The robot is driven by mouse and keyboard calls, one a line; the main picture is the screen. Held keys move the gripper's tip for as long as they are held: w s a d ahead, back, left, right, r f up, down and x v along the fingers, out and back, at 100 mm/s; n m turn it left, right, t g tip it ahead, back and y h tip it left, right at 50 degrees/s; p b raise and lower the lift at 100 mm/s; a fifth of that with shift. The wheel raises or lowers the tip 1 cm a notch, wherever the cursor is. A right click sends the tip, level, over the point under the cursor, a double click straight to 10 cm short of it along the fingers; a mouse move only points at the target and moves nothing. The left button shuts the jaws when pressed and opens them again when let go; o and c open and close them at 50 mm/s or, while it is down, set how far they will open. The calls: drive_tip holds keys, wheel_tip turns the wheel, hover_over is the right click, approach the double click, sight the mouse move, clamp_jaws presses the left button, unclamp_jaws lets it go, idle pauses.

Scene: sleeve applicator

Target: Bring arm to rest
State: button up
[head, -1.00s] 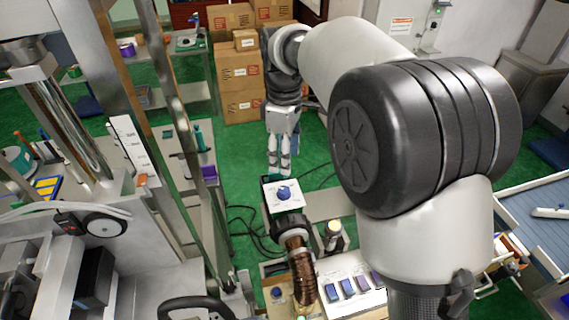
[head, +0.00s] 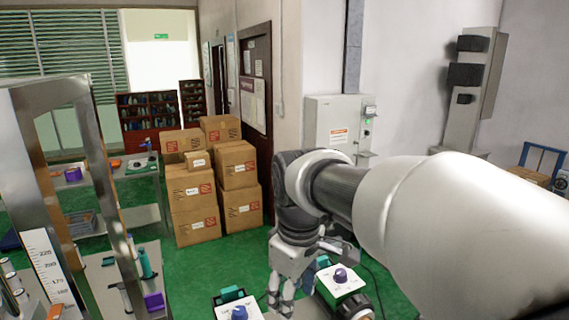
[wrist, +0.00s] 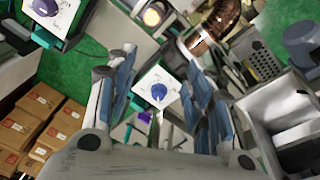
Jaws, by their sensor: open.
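My arm reaches in from the right in the head view, with my gripper (head: 281,298) hanging down at its end. In the wrist view my gripper (wrist: 165,80) has its two fingers spread apart, with nothing held between them. A white plate with a blue knob (wrist: 158,92) shows beyond and between the fingers, apart from them. In the head view a blue knob (head: 239,313) is at the bottom edge, left of the gripper, and a purple-blue knob (head: 341,275) on a white plate is to its right. The fingertips are near the bottom of the head view.
Stacked cardboard boxes (head: 212,190) stand on the green floor behind the gripper. A metal frame with a scale plate (head: 50,262) stands at the left. A grey cabinet (head: 337,124) is against the back wall.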

drive_tip(key=s+d+f+m+t+b, duration=0.1)
drive_tip(key=s+d+f+m+b, duration=0.4)
drive_tip(key=s+f, duration=0.3)
drive_tip(key=s+d+f+m+t+b, duration=0.2)
drive_tip(key=s+d+f+m+b, duration=0.3)
drive_tip(key=s, duration=0.6)
wheel_tip(320, 180, down, 4)
drive_tip(key=d+b, duration=0.2)
drive_tip(key=shift+s+d+m, duration=0.2)
drive_tip(key=shift+d+m, duration=0.15)
drive_tip(key=shift+m, duration=0.05)
